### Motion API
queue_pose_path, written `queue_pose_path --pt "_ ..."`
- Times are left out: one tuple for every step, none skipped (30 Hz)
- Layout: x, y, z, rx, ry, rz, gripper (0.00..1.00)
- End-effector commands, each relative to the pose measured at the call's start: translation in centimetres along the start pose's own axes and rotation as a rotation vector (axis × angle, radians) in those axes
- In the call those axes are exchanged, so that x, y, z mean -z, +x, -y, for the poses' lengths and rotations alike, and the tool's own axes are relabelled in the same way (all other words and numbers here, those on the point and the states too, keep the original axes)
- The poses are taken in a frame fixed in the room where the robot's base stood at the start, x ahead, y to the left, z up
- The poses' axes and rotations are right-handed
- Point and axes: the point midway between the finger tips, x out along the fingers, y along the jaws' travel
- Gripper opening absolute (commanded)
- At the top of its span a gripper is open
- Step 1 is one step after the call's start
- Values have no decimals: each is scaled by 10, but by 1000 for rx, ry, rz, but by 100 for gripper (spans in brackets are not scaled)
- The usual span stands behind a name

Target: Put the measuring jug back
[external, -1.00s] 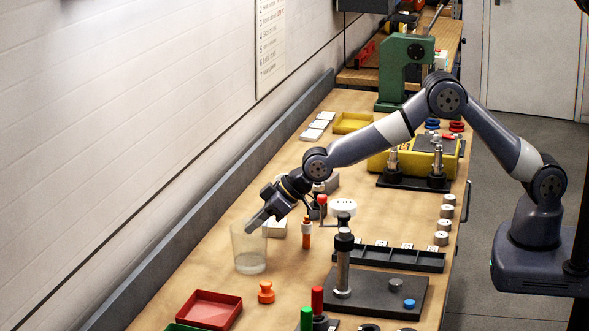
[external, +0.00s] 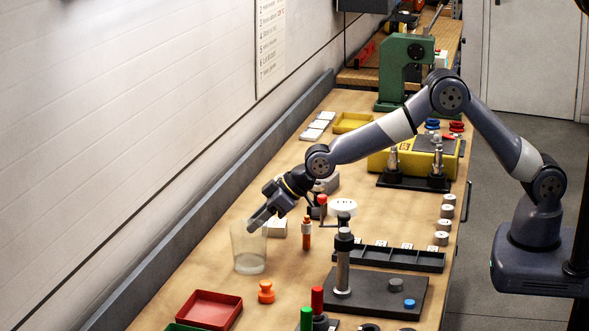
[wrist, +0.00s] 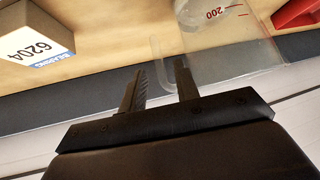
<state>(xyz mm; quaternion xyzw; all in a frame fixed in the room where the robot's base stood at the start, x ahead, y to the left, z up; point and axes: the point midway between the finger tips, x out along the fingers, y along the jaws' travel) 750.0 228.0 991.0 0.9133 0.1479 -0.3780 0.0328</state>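The clear measuring jug (external: 249,255) stands upright on the wooden bench, left of the middle in the external view. In the wrist view its transparent wall (wrist: 235,45) carries red marks and the number 200. Its clear handle (wrist: 157,60) reaches between my fingertips. My gripper (external: 256,222) is at the jug's upper part in the external view. In the wrist view my gripper (wrist: 160,72) has its two fingers apart, with a gap beside the handle. I cannot tell whether either finger touches it.
A bearing box (wrist: 35,35) labelled 6204 lies close by. An orange-red knob (external: 266,292), a red tray (external: 210,309) and an orange-and-black upright item (external: 307,232) stand near the jug. A dark fixture plate (external: 375,294) is to the right. The wall-side ledge (external: 200,208) runs along the bench.

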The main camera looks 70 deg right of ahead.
Motion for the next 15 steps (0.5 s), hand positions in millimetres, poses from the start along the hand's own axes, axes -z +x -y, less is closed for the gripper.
queue_pose_path --pt "-1 -6 0 0 0 -2 30" --pt "0 -11 0 0 0 -2 30" --pt "-1 -17 0 0 0 -2 30" --pt "-1 -22 0 0 0 -3 30" --pt "-1 -26 0 0 0 -2 30" --pt "0 -33 0 0 0 -3 30" --pt "-1 -38 0 0 0 -2 30" --pt "-1 -43 0 0 0 -2 30" --pt "-1 -49 0 0 0 -2 30" --pt "-1 -54 0 0 0 -2 30" --pt "-1 -59 0 0 0 -3 30" --pt "-1 -66 0 0 0 -3 30" --pt "-1 -70 0 0 0 -3 30" --pt "-1 -75 0 0 0 -3 30" --pt "-1 -80 0 0 0 -1 30"
